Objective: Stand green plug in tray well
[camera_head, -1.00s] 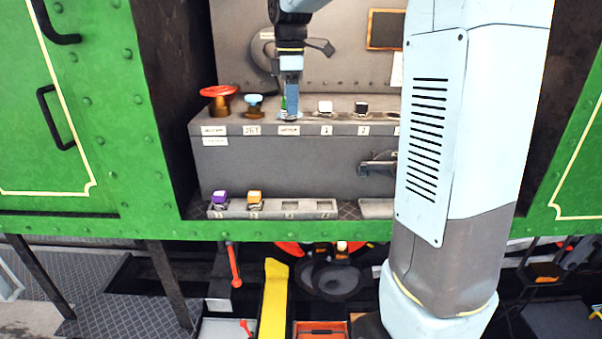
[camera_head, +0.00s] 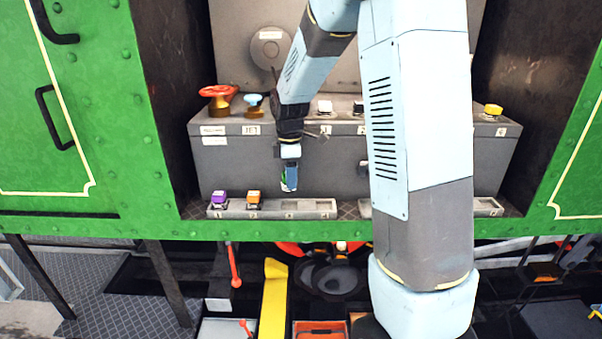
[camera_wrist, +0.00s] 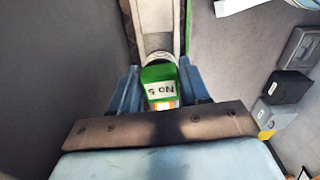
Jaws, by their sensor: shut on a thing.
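The green plug (camera_wrist: 158,73), marked "No 5", is clamped between my gripper's blue fingers in the wrist view. The tray (camera_head: 270,213) is a low grey strip along the floor edge. A purple plug (camera_head: 219,197) and an orange plug (camera_head: 254,197) stand in its two left wells. Its two right wells look empty and lie below my gripper. The plug's lower end is not clear.
A red handwheel (camera_head: 218,92) and a blue knob (camera_head: 253,102) stand on the grey box's (camera_head: 235,165) ledge. A yellow-topped plug (camera_head: 493,110) stands at its right end. A second low tray (camera_head: 487,207) lies to the right, partly hidden by my arm.

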